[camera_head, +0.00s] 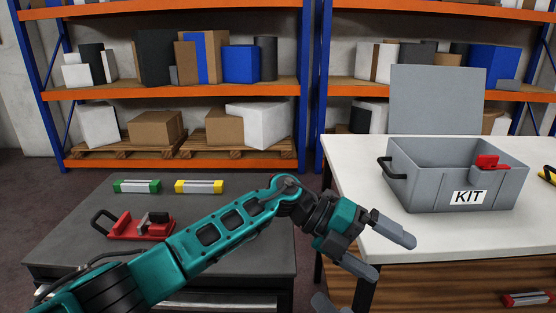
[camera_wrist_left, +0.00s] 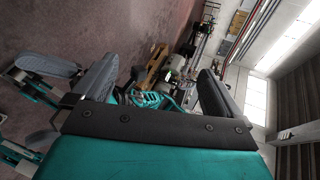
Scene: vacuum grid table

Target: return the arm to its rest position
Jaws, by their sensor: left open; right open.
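My left arm (camera_head: 225,228) is teal and black and reaches in from the lower left, across the dark table. My left gripper (camera_head: 397,256) is open and empty, in front of the white table's left edge, below and left of the grey KIT box (camera_head: 430,190). In the left wrist view its two fingers stand wide apart with nothing between them (camera_wrist_left: 155,90). A grey fingertip of my right gripper (camera_head: 324,302) shows at the bottom edge; the rest is cut off. Grey finger and teal parts of it also show at the left of the left wrist view (camera_wrist_left: 45,66).
The dark table (camera_head: 80,240) bears a red clamp-like tool (camera_head: 140,228), a green bar (camera_head: 136,186) and a yellow bar (camera_head: 199,187). The white table (camera_head: 350,160) bears the box, with a red part (camera_head: 487,161) at its rim. Loaded shelves (camera_head: 180,90) stand behind.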

